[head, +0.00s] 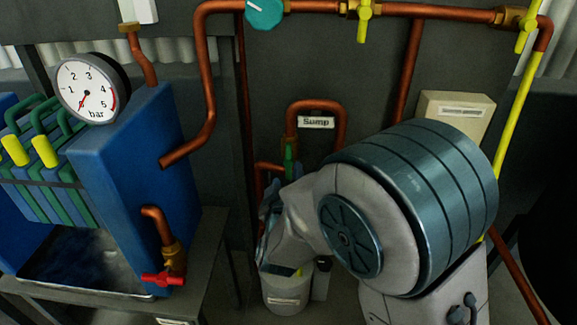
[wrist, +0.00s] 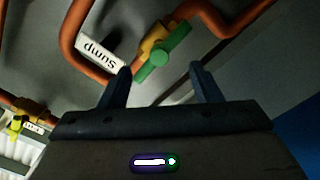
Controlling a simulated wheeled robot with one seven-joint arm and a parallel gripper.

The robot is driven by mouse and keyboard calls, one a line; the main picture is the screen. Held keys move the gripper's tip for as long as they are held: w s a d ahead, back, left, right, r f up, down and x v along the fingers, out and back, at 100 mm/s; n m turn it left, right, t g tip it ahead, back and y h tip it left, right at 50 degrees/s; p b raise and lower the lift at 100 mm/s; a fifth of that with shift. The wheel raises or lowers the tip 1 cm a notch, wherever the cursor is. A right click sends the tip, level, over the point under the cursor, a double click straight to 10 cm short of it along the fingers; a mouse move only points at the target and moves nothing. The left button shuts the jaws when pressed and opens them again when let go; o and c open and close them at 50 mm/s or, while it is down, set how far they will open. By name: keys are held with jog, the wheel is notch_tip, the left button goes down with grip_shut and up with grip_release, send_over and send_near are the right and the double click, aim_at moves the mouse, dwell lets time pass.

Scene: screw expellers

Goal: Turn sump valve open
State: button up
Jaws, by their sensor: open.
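The sump valve has a green lever handle (wrist: 165,52) on a brass body (wrist: 151,41), set in a copper pipe loop. In the wrist view the handle lies slanted, just ahead of the gap between my fingers. The white label (wrist: 101,50) reading "Sump" appears upside down there and upright in the head view (head: 316,122). In the head view the green handle (head: 289,158) looks roughly upright, its lower part close to my arm. My gripper (wrist: 161,70) is open with nothing held; whether a finger touches the handle I cannot tell.
A teal round handle (head: 264,13) and yellow-handled valves (head: 364,15) are on the upper copper pipe. A blue filter press with a pressure gauge (head: 88,90) and a red-handled tap (head: 162,279) stand left. A grey bucket (head: 287,292) is below my arm.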

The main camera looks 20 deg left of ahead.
jog(key=v, duration=0.7)
jog(key=shift+s, duration=0.2)
jog(key=w+d+r+m+g+p, duration=0.3)
jog(key=d+r+m+g+p, duration=0.3)
jog(key=d+r+p, duration=0.4)
jog(key=s+d+r+m+g+h+p, duration=0.2)
jog(key=s+d+r+m+g+p, duration=0.1)
jog(key=s+d, duration=0.4)
jog(key=s+d+r+m+g+h+p, duration=0.2)
jog(key=s+d, duration=0.6)
jog(key=d, duration=0.6)
notch_tip(320, 180, up, 2)
jog(key=m+g+p, duration=0.1)
jog(key=g+p, duration=0.1)
jog(key=g, duration=0.1)
jog(key=shift+g, duration=0.3)
jog(key=shift+s+d+r, duration=0.1)
jog(key=shift+d, duration=0.1)
